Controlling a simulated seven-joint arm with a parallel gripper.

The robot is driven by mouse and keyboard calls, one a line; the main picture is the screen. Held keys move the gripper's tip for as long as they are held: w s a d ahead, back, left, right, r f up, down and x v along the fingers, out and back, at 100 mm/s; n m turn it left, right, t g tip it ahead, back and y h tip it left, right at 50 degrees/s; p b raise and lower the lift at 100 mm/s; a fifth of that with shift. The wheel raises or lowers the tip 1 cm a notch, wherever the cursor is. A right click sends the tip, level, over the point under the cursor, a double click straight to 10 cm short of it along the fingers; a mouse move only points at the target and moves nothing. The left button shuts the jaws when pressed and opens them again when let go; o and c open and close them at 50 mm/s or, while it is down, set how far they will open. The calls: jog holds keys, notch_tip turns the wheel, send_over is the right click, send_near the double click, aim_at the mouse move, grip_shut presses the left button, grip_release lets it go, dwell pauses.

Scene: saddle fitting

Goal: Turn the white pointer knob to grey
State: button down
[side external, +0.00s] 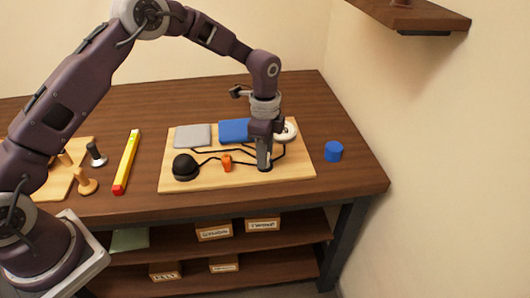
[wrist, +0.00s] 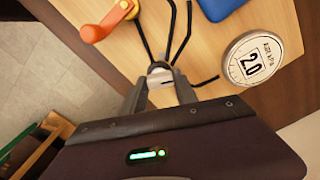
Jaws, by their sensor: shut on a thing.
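The white pointer knob (wrist: 160,75) shows between my fingertips in the wrist view. Its pointing direction I cannot tell. My gripper (side external: 264,162) is shut on it, pointing down at the right front of the light wooden board (side external: 210,181). In the side view my fingers hide most of the knob, and a dark base shows below them. Several black lines fan out from the knob across the board. A grey block (side external: 192,136) lies at the board's back left. A blue block (side external: 234,131) lies to its right.
A blue cylinder (side external: 333,151) stands right of the board. A shelf (side external: 415,14) overhangs upper right.

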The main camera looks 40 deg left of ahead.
jog(key=n, duration=0.6)
jog(key=shift+r, duration=0.1)
jog(key=n, duration=0.6)
jog(key=shift+n, duration=0.7)
jog(key=shift+w, duration=0.1)
jog(key=c, duration=1)
grip_release()
jog(key=shift+o, duration=0.2)
notch_tip(320, 180, up, 7)
jog(key=shift+r, duration=0.1)
